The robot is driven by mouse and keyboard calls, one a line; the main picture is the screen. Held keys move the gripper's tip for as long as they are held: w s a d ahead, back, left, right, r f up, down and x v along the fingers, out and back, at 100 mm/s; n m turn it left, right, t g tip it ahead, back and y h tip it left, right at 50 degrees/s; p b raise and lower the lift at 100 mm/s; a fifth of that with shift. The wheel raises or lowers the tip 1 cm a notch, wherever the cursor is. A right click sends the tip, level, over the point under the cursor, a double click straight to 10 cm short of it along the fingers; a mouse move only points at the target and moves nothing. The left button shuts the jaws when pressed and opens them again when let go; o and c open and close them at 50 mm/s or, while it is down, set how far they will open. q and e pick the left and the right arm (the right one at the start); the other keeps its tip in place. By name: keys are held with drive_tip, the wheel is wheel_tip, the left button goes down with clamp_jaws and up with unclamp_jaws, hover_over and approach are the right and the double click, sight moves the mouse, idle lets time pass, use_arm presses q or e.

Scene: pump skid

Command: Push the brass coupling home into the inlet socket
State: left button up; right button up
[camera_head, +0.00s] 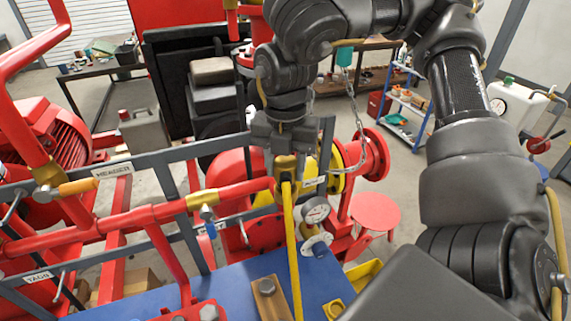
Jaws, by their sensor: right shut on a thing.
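My right arm comes in from the right and reaches over to the pipework. Its dark gripper (286,148) points down and is shut on the brass coupling (286,166). A yellow hose (292,245) runs down from the coupling towards the blue skid deck. The coupling is close to the end of the red horizontal pipe and the grey rail. The inlet socket cannot be made out clearly; the coupling and gripper may hide it. I cannot tell whether the coupling touches it. My left gripper is not in view.
A round pressure gauge (315,209) stands just right of the hose. A chain (361,145) hangs right of the gripper. The blue deck (235,285) carries a wooden block (269,298).

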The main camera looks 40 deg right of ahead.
drive_tip(key=shift+f+b, duration=0.95)
drive_tip(key=shift+f, duration=0.5)
drive_tip(key=o, duration=1.2)
wheel_tip(320, 180, up, 11)
drive_tip(key=shift+f+b, duration=0.1)
drive_tip(key=shift+b, duration=0.2)
